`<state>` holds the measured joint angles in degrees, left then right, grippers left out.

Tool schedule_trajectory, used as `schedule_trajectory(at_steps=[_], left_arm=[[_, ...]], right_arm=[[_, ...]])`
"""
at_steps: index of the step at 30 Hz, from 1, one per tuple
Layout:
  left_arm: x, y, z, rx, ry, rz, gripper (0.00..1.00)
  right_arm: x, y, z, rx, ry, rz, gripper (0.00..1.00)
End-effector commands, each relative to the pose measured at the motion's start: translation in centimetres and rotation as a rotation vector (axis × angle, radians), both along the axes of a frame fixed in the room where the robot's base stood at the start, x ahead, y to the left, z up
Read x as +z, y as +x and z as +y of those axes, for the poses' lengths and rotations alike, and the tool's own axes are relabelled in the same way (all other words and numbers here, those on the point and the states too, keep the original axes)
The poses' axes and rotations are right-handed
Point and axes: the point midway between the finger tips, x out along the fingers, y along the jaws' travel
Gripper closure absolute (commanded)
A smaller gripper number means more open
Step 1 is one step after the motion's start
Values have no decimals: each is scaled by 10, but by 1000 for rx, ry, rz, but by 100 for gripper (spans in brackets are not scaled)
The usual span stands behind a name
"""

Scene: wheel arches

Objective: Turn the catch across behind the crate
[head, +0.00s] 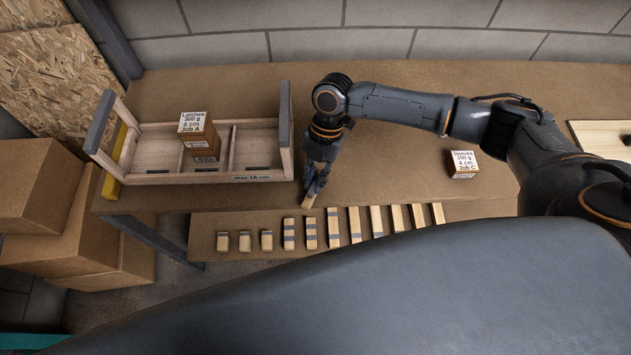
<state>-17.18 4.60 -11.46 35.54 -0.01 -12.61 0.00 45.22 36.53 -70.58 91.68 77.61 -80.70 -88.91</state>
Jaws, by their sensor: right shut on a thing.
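The crate (213,178) is a pale wooden tray with grey-topped end walls, divided into compartments, on the table at the left. Two stacked boxes (200,123), the upper labelled Job A, stand in its middle compartment. My right gripper (313,189) points down just right of the crate's right end, near the table's front edge. It is shut on a small pale wooden piece (308,201), partly hidden by the fingers. I cannot tell whether this piece is the catch; no other catch shows clearly. My left gripper is out of view.
A yellow bar (113,170) lies along the crate's left side. A white-topped box labelled Job C (462,164) stands to the right under my arm. Several wooden blocks (290,233) line a lower shelf in front. The table (390,185) is clear between gripper and Job C box.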

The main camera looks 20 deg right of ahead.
Motion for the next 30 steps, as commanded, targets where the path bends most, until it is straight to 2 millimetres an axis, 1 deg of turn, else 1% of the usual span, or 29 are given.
schedule_trajectory(at_steps=[1, 3, 9, 15, 21, 30], left_arm=[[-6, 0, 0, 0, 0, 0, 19], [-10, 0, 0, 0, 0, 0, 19], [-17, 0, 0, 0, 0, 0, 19], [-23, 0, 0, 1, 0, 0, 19], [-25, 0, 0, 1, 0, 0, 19], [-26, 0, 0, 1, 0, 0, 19]], right_arm=[[-2, 2, 1, 45, 2, -3, 100], [-2, 2, 2, 108, 1, -3, 100], [-1, 2, 2, 270, 1, -3, 100], [-1, 2, 3, 388, 1, -2, 100], [0, 2, 3, 457, 0, -2, 100], [0, 2, 2, 487, 0, -3, 100]])
